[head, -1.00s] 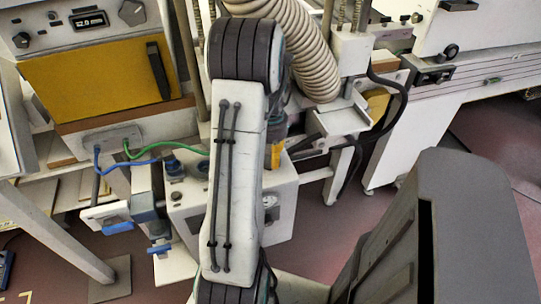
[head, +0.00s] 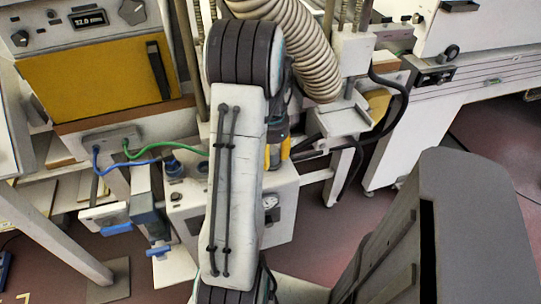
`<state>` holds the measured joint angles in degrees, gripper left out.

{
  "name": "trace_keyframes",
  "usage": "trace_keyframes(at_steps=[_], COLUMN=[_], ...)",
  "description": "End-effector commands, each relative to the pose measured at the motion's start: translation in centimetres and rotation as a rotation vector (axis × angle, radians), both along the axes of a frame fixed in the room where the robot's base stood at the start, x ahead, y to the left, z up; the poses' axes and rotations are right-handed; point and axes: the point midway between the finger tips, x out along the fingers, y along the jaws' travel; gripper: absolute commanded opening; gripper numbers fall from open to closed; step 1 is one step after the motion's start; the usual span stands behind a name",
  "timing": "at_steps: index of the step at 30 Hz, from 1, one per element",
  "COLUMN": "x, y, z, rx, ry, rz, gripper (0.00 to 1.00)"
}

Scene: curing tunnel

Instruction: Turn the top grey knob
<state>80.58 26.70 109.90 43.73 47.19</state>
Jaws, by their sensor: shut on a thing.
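My gripper (head: 278,152), dark with yellow parts, shows just right of my white arm link, low against the white box (head: 282,222). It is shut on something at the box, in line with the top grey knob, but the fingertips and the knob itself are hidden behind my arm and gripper. A round dial (head: 270,202) shows on the box face below the gripper. Other grey knobs sit on the control panel at the top left, one at its right (head: 131,12) and one at its left (head: 20,39); my gripper is well away from them.
Blue (head: 128,164) and green (head: 165,147) cables run to the box's left side. A ribbed hose (head: 300,50) hangs behind my gripper. A yellow oven door (head: 95,80) is at upper left. Open floor (head: 335,235) lies right of the box.

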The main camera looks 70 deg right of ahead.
Motion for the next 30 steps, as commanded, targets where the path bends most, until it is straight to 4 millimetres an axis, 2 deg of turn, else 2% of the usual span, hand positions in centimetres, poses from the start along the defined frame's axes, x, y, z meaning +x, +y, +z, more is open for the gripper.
trace_keyframes(at_steps=[1,21,22,30], x=[-0.13,-0.25,-0.26,-0.16], y=[-0.57,-0.57,-0.57,-0.35], z=[0.19,0.22,0.22,0.13], rx=[-0.019,-0.018,-0.018,-0.012], ry=[-0.003,-0.003,-0.003,-0.002], rz=[-0.021,-0.074,-0.074,-0.070], gripper=[0.12,0.12,0.48,0.70])
